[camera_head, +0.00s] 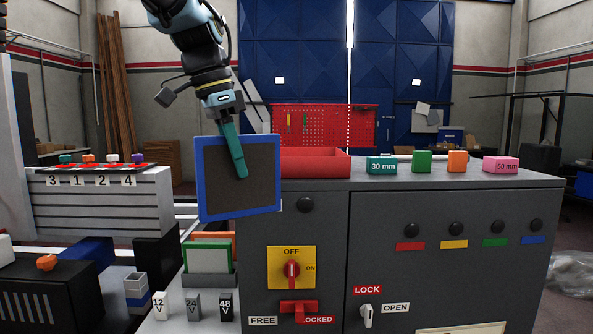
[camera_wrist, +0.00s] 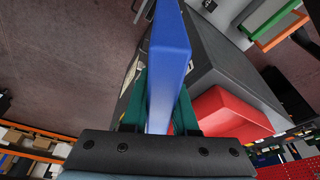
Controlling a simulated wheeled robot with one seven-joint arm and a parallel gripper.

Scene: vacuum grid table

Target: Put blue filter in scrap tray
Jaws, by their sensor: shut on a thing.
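The blue filter (camera_head: 212,180) is a square panel with a blue frame and a dark brown face. My gripper (camera_head: 241,172) is shut on the blue filter and holds it upright, in front of the left end of the grey cabinet top. In the wrist view the filter's blue edge (camera_wrist: 170,60) stands between the teal fingers of my gripper (camera_wrist: 162,95). A red tray (camera_head: 318,163), likely the scrap tray, sits on the cabinet top behind and right of the filter. It also shows in the wrist view (camera_wrist: 232,112), right of the fingers. The filter partly hides its left end.
Green and orange framed filters (camera_head: 208,256) stand in a rack below the held filter. On the cabinet top (camera_head: 450,178), right of the tray, are a teal 30 mm block (camera_head: 382,166), green and orange blocks, and a pink 50 mm block (camera_head: 500,165). A red switch (camera_head: 291,269) faces front.

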